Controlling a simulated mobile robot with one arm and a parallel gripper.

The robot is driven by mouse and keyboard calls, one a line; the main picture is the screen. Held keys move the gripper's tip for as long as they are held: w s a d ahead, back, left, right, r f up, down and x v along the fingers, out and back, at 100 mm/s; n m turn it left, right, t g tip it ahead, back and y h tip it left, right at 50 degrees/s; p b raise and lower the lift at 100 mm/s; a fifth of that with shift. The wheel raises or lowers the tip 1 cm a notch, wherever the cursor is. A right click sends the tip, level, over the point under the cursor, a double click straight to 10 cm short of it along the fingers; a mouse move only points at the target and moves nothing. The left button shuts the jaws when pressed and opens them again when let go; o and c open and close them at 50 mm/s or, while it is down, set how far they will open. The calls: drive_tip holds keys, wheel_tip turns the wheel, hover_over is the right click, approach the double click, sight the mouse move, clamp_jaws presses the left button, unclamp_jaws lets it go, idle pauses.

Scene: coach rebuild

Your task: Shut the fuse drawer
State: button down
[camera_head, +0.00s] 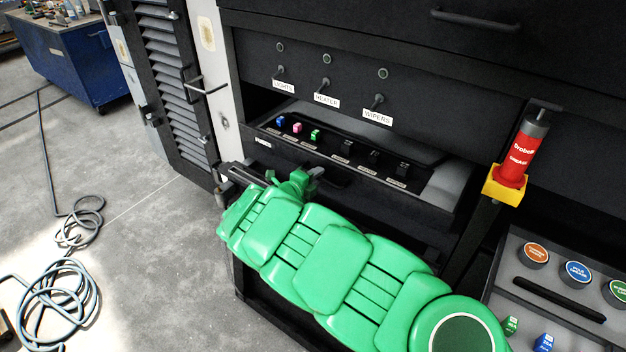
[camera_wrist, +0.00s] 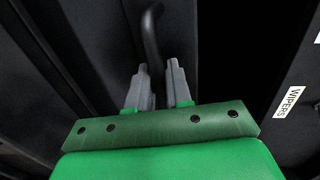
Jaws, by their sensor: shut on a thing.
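The fuse drawer (camera_head: 282,153) is a dark drawer under a row of switches, and it stands open. Its label is on the left of its front. Inside, blue, pink and green fuses sit at the left, with several black ones to the right. My gripper (camera_head: 317,172) is at the drawer's front, with my green arm covering the area below. In the wrist view my gripper (camera_wrist: 157,76) is shut, its grey fingers on either side of the drawer's dark curved handle (camera_wrist: 151,35). Part of the handle's bar (camera_head: 335,182) shows right of the fingers.
Toggle switches (camera_head: 326,84) with labels sit above the drawer. A red tube in a yellow holder (camera_head: 505,188) stands to the right, above a grey tray (camera_head: 530,272) of caps and fuses. A louvred door (camera_head: 168,75) is at left. Hose (camera_head: 55,290) lies on the floor.

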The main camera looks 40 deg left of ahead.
drive_tip(key=shift+w+d, duration=0.1)
drive_tip(key=shift+w, duration=0.1)
drive_tip(key=c, duration=1.2)
unclamp_jaws()
drive_tip(key=shift+s, duration=0.1)
drive_tip(key=shift+v, duration=3.85)
